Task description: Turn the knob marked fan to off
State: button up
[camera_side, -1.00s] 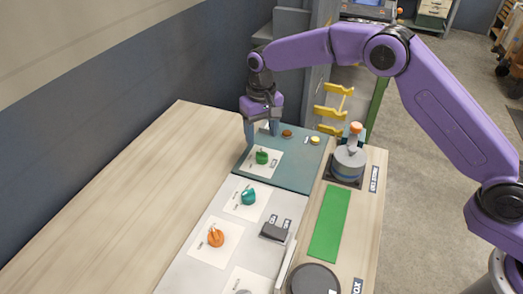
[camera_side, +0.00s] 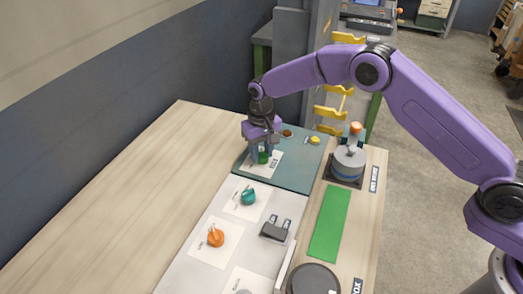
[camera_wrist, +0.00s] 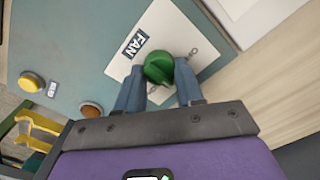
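The green knob (camera_wrist: 158,67) sits on a white card with a label reading FAN (camera_wrist: 135,44) in the wrist view. In the side view the knob (camera_side: 263,158) shows low between my fingers on the teal panel (camera_side: 297,172). My gripper (camera_wrist: 160,88) is open, with one blue-grey finger on each side of the knob. A gap shows between the fingers; whether either touches the knob is unclear. Small marks by the knob are too small or covered to read, so its setting is unclear.
A teal knob (camera_side: 248,196) and an orange knob (camera_side: 215,237) stand on the white panel nearer the camera, beside a dark switch (camera_side: 274,231). A brown button (camera_wrist: 91,109) and a yellow button (camera_wrist: 31,82) are on the teal panel. The wooden table at left is clear.

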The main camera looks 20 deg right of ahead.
aim_at(261, 152)
jog(key=shift+n, duration=0.4)
jog(key=n, duration=0.5)
jog(key=shift+n, duration=0.3)
jog(key=n, duration=0.5)
jog(key=shift+a, duration=0.1)
jog(key=shift+n, duration=0.4)
jog(key=o, duration=1)
jog(key=shift+s, duration=0.1)
jog(key=shift+o, duration=0.2)
jog(key=shift+r, duration=0.1)
notch_tip(261, 152, up, 17)
jog(key=shift+r, duration=0.2)
